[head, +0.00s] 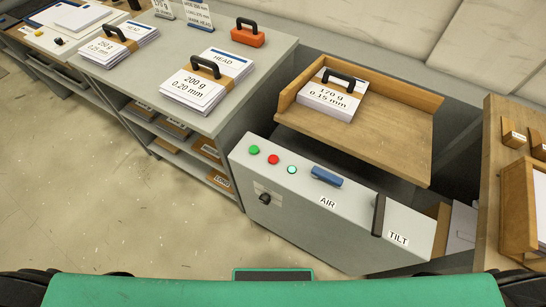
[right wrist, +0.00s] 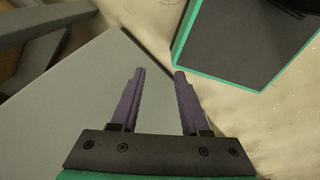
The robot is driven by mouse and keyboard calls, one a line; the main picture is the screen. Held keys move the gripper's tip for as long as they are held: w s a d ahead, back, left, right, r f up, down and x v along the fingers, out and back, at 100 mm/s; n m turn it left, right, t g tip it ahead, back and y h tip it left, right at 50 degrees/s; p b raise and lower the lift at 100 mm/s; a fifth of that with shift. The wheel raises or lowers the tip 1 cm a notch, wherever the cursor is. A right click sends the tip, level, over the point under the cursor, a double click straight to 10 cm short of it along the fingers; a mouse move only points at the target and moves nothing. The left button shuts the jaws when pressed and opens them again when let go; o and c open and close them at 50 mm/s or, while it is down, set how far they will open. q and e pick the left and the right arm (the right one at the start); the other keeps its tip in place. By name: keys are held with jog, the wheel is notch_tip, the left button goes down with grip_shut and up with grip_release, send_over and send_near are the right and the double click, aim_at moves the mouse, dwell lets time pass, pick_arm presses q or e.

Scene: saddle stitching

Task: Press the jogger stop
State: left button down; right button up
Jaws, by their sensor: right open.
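The jogger (head: 330,215) is a grey cabinet with a sloped front edge and an open wooden tray (head: 400,135) behind it. On its top are a green button (head: 254,150), a red button (head: 273,159), which looks like the stop, and a pale lit button (head: 291,169). A blue lever (head: 327,176) sits above the label AIR, and a dark lever (head: 379,214) is by the label TILT. My right gripper (right wrist: 158,73) is open and empty in the right wrist view, over a plain grey surface; the buttons are not in that view. My left gripper is not in view.
A paper stack (head: 332,94) with a black-handled strap lies in the wooden tray. A grey table (head: 150,85) at left holds strapped stacks and an orange handled block (head: 247,33). A wooden shelf unit (head: 490,190) stands at right. The floor (head: 90,190) in front is clear.

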grip_shut()
dwell(1.5)
